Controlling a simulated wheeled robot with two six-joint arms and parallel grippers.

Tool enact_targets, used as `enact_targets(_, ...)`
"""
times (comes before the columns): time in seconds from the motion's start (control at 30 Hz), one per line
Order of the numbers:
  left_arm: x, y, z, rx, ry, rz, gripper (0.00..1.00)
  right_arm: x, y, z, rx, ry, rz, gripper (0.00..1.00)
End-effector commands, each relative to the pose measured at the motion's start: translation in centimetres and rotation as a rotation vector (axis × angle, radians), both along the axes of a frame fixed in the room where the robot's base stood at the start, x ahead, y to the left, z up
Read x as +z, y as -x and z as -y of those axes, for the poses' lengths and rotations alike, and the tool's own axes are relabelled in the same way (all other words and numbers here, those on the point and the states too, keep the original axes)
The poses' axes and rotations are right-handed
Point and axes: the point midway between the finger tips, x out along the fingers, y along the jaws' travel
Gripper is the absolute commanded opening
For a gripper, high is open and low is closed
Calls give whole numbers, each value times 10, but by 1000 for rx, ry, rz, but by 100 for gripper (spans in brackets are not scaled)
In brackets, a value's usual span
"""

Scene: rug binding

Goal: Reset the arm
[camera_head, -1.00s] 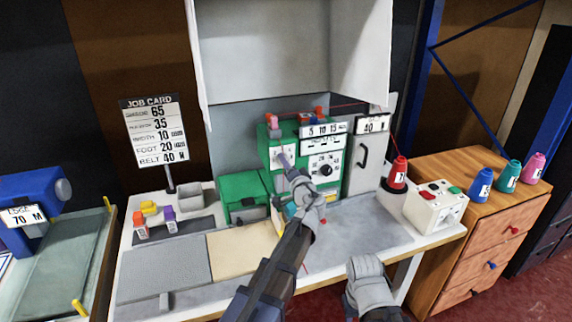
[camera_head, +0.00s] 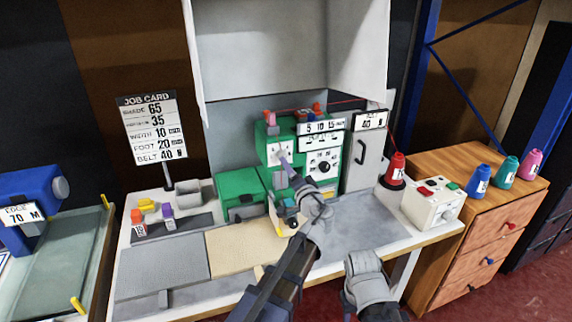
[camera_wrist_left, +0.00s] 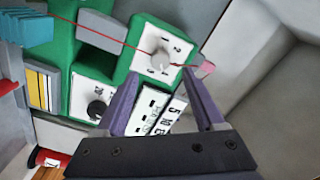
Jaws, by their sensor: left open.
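My left gripper (camera_head: 284,160) is in front of the green machine (camera_head: 262,138), near its upper dial panel. Its purple fingers are apart with nothing between them. In the left wrist view the open fingers (camera_wrist_left: 162,88) frame the white panel with a light knob (camera_wrist_left: 160,62) numbered around it; I cannot tell whether they touch the machine. A second panel with a black knob (camera_wrist_left: 97,108) lies to the left there. My right arm (camera_head: 367,285) shows only as a grey link at the bottom; its fingers are not seen.
A red cone (camera_head: 397,168) and a button box (camera_head: 433,203) stand at the right. A wooden drawer unit (camera_head: 480,225) holds several cones.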

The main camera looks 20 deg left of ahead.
Motion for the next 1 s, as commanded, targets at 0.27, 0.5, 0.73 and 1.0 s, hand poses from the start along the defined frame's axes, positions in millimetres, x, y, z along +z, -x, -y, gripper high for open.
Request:
enact_targets(0.27,0,15,10,0,0,0,70,0,0,0,0,0,0,50)
enact_targets(0.5,0,15,10,1,0,0,70,0,0,0,0,0,0,50)
enact_targets(0.73,-20,44,0,87,131,-96,70,14,0,0,0,0,0,50)
enact_targets(1.0,-106,151,24,254,510,-550,70,44,0,0,0,0,0,50)
